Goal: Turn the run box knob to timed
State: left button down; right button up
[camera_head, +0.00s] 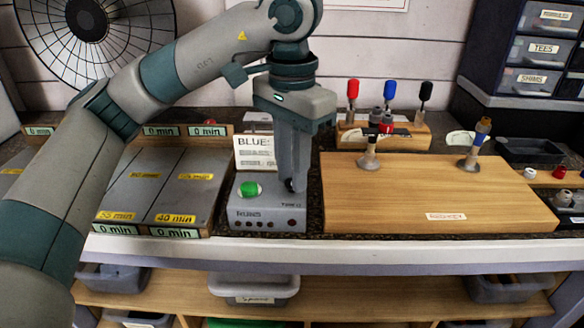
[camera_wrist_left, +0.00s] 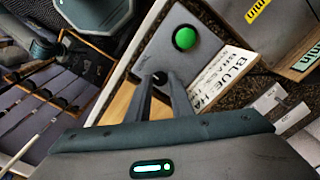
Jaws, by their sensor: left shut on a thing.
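The grey run box (camera_head: 262,220) stands on the bench at the centre, with a green button (camera_head: 250,189) on its left side. My left gripper (camera_head: 291,186) points down at the right side of the box top, its fingers shut on the dark knob (camera_head: 290,185). The left wrist view shows the fingers (camera_wrist_left: 160,80) meeting at the knob, with the green button (camera_wrist_left: 184,38) beyond them. The fingers mostly hide the knob, so its pointer and setting cannot be read. Small lettering near it is too small to read surely. My right gripper is out of view.
A card reading "BLUE" (camera_head: 254,152) stands behind the box. Grey panels with minute labels (camera_head: 160,185) lie to the left. A wooden board (camera_head: 440,195) with clamp-like stands lies close on the right. The bench's front edge (camera_head: 300,243) runs just before the box.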

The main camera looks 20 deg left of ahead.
pick_arm(q)
jog(key=c, duration=1.6)
grip_release()
